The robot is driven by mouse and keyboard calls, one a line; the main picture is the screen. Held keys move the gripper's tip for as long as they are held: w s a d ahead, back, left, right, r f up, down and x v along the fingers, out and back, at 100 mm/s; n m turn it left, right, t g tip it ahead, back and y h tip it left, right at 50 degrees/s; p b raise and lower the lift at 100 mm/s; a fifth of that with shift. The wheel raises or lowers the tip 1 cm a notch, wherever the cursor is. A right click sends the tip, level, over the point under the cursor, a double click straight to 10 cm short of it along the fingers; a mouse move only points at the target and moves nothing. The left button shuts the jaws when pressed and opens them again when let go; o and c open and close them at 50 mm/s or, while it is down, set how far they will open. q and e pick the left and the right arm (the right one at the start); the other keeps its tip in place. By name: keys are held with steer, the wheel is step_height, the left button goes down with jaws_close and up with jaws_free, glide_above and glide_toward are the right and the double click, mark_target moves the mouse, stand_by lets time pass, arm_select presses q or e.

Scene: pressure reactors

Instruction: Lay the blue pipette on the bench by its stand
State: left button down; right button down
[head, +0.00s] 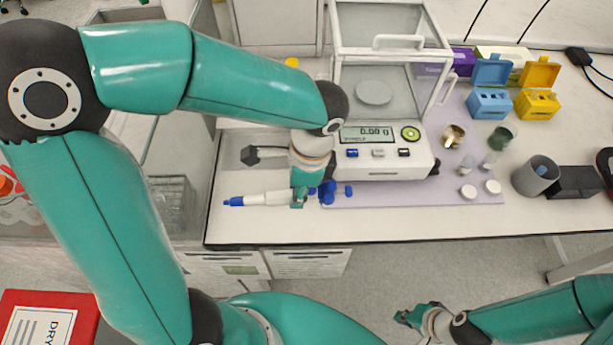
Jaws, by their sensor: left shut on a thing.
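The blue pipette (265,199) has a white body with blue ends and lies level, left to right, near the bench's front edge. Its narrow blue end points left. My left gripper (299,200) is shut around it, right of its middle. I cannot tell whether the pipette touches the bench (225,225) or hangs just above it. A dark stand-like piece (250,155) lies behind the pipette, partly hidden by my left wrist. My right gripper (408,315) is low in front of the bench, over the floor, away from the pipette; its fingers are too small to judge.
A balance (385,160) with a glass box stands just right of my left gripper. A mauve mat (440,195) carries small metal and white pieces. Blue (489,103) and yellow (537,104) boxes and a grey cup (535,175) stand further right. The bench's front edge is close.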

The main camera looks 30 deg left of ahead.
arm_select(q)
steer(key=shift+s+d+f+b, duration=0.1)
steer(key=shift+f+b, duration=3.55)
steer(key=shift+f, duration=0.75)
steer(key=c, duration=0.8)
jaws_free()
steer(key=shift+o, duration=0.2)
steer(key=r, duration=0.4)
steer(key=d+r, duration=0.1)
steer(key=r, duration=0.3)
steer(key=w+r, duration=0.1)
steer(key=r, duration=0.3)
steer(key=shift+d, duration=0.35)
